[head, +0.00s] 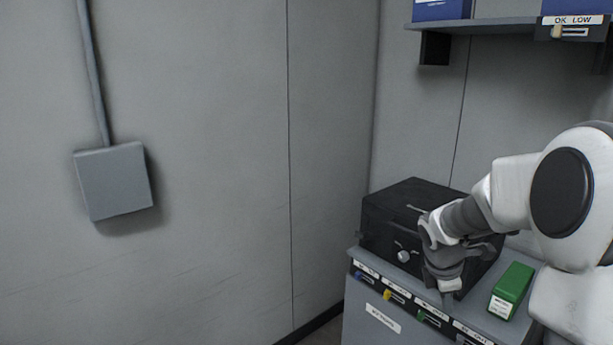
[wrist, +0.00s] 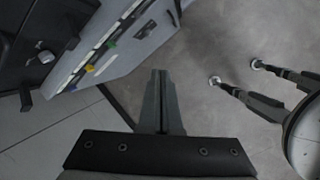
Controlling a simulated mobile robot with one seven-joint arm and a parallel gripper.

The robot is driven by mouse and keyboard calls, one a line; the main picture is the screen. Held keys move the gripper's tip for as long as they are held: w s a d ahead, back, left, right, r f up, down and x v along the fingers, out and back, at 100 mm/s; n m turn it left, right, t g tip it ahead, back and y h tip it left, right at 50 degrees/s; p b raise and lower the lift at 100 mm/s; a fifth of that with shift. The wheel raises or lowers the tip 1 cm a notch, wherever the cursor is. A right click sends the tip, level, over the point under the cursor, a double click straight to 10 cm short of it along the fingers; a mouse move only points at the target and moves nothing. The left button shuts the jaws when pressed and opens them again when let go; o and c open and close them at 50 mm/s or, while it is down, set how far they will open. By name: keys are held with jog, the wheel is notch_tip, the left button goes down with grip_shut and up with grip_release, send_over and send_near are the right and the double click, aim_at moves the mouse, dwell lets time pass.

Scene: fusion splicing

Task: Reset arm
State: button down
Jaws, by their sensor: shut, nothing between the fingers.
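My arm reaches in from the right in the head view. My gripper (head: 447,291) points down in front of a black box with a silver knob (head: 404,256), near the front edge of the grey cabinet (head: 361,324). In the wrist view my gripper (wrist: 160,74) is shut, its two fingers together with nothing between them. Below the fingers the wrist view shows bare grey floor. The black box also shows at the left of the wrist view (wrist: 28,48).
A green box (head: 511,289) with a white label stands on the cabinet top, right of my gripper. The cabinet's front edge carries labelled slots with coloured pieces. A shelf (head: 480,27) hangs above. A grey wall box (head: 114,181) is at left. Open floor (wrist: 215,45) lies before the cabinet.

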jog(key=s+a+r+m+p, duration=0.1)
jog(key=s+a+r+m, duration=0.4)
jog(key=r, duration=0.4)
jog(key=s+a+r+m+t+y, duration=0.1)
jog(key=s+a+r+m+y, duration=0.1)
jog(key=s+a+m, duration=0.3)
jog(key=s+a+r+m+t+y+p, duration=0.1)
jog(key=s+a+r+m, duration=0.3)
jog(key=s, duration=1)
jog(key=a+m+t, duration=0.1)
jog(key=m, duration=0.1)
jog(key=shift+a+m+y, duration=0.4)
